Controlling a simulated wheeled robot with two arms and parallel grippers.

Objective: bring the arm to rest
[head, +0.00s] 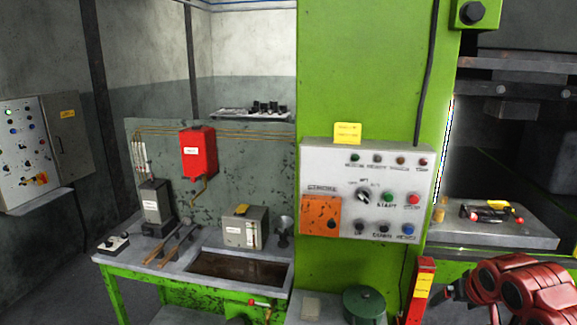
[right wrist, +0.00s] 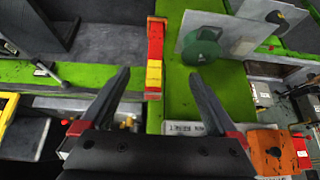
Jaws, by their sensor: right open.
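My right arm (head: 505,283) is red and shows at the lower right of the head view, in front of the green press. Its dark gripper (head: 452,292) points left, close to a red and yellow post. In the right wrist view the gripper (right wrist: 160,76) has its two dark fingers spread wide, with nothing held between them. The red and yellow post (right wrist: 155,55) shows beyond the fingertips; I cannot tell how far off it is. My left gripper is in neither view.
The press's control panel (head: 367,187) stands left of my right arm. The post (head: 420,287) and a green round part (head: 364,304) are low in front of it. The press bed (head: 500,232) holds small tools. A green bench (head: 190,262) stands at left.

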